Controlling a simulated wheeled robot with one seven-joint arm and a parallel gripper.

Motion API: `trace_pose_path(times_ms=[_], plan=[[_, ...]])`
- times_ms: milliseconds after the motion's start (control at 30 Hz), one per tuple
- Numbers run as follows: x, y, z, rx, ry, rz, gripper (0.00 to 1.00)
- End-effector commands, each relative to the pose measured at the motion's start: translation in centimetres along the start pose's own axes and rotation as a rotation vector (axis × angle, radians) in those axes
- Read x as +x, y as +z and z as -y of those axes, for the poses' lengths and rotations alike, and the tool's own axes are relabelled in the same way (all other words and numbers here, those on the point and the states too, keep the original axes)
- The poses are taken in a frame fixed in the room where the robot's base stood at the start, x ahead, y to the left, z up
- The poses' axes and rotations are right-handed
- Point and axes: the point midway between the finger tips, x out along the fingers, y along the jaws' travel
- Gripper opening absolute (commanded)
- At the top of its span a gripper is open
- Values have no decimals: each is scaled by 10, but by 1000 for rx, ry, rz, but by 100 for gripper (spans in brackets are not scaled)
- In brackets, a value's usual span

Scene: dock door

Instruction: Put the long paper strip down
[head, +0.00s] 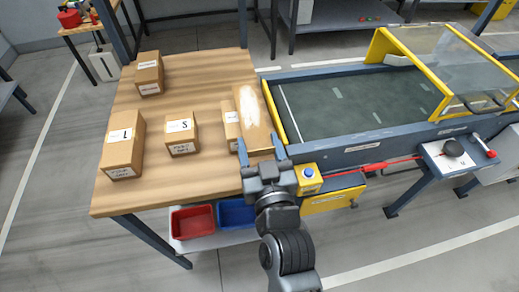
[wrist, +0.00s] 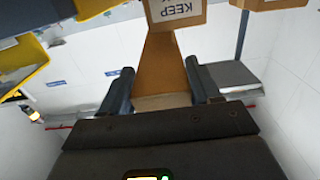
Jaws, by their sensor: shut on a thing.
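My gripper (head: 261,150) is at the table's right front edge, fingers spread around the near end of a long brown strip (head: 254,118) with a whitish patch on its face. The strip points away from me, beside the conveyor's left end. The wrist view shows the strip (wrist: 160,70) between the two fingers (wrist: 158,92), running toward a box marked KEEP (wrist: 175,12). How high the strip is above the table is hard to tell.
On the wooden table (head: 205,83) stand a box marked L (head: 122,146), a box marked S (head: 181,134), a box at the back (head: 149,75) and one partly hidden by the strip (head: 231,124). The conveyor (head: 350,104) has a yellow guard. The table's front middle is bare.

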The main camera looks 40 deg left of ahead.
Motion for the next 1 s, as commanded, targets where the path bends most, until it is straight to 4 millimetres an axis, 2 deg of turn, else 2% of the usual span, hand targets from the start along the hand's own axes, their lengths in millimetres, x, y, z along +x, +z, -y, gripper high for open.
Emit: trace_pose_path(times_ms=[933,967,1000], plan=[[0,15,0,0,1,0,34],[0,15,0,0,1,0,65],[0,15,0,0,1,0,69]])
